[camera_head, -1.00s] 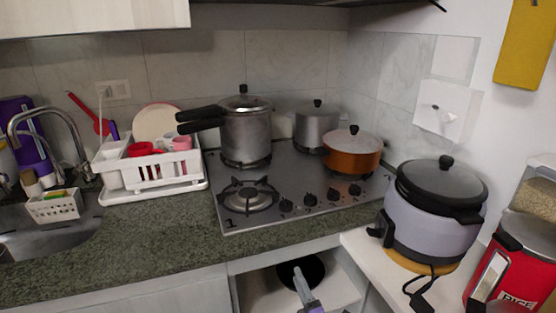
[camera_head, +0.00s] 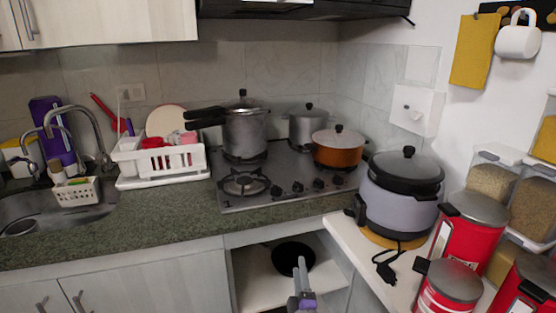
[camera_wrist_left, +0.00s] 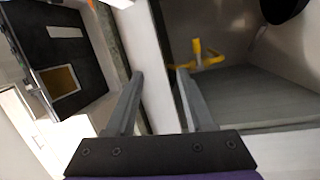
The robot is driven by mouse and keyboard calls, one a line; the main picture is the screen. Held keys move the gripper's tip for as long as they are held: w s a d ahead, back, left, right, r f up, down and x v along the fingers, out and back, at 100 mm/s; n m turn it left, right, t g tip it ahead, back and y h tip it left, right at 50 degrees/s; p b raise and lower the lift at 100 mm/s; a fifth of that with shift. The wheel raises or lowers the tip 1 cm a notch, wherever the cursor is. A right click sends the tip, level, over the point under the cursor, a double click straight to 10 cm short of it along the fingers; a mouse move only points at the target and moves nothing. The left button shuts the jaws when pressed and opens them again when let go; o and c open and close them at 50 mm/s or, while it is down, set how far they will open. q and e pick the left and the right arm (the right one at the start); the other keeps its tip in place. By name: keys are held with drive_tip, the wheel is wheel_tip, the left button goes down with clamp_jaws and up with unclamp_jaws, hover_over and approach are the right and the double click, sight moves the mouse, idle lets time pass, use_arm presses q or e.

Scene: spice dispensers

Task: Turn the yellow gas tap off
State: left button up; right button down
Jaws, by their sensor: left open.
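The yellow gas tap (camera_wrist_left: 207,56) shows in the left wrist view, inside the grey cabinet bay, just right of my left gripper's right finger. It is a small yellow fitting with several arms. My left gripper (camera_wrist_left: 160,75) is open, with nothing between its fingers, and appears apart from the tap. In the head view my left gripper (camera_head: 300,270) is at the bottom, in front of the open compartment under the hob. The tap is not visible in the head view. My right gripper is not in view.
A black pan (camera_head: 293,258) sits in the open compartment (camera_head: 255,285). Above are the hob (camera_head: 285,200) with pots and the stone counter. A side shelf (camera_head: 350,240) at right bears a rice cooker (camera_head: 398,213) and red tins (camera_head: 468,235). In the wrist view, a white panel edge borders the bay.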

use_arm(q)
drive_tip(key=s+a+r+m+g+h, duration=0.45)
drive_tip(key=s+a+m+h, duration=0.2)
drive_tip(key=s+m, duration=0.35)
drive_tip(key=s+a+f+m+g+y, duration=0.2)
drive_tip(key=s+a+f+g, duration=0.3)
drive_tip(key=s, duration=0.4)
drive_tip(key=s+a+f+m+g+y, duration=0.15)
drive_tip(key=s+a+f, duration=0.35)
drive_tip(key=s, duration=0.5)
drive_tip(key=s+a+f+m+g+y, duration=0.2)
drive_tip(key=s+a+f+m+g, duration=0.15)
drive_tip(key=s+a, duration=0.45)
wheel_tip(320, 180, up, 24)
drive_tip(key=d+p, duration=0.1)
drive_tip(key=p, duration=1.9)
drive_tip(key=shift+s+n+p, duration=0.25)
drive_tip(key=shift+n+p, duration=0.15)
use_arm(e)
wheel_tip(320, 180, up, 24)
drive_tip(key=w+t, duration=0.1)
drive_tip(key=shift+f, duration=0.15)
use_arm(q)
drive_tip(key=shift+s+f, duration=0.1)
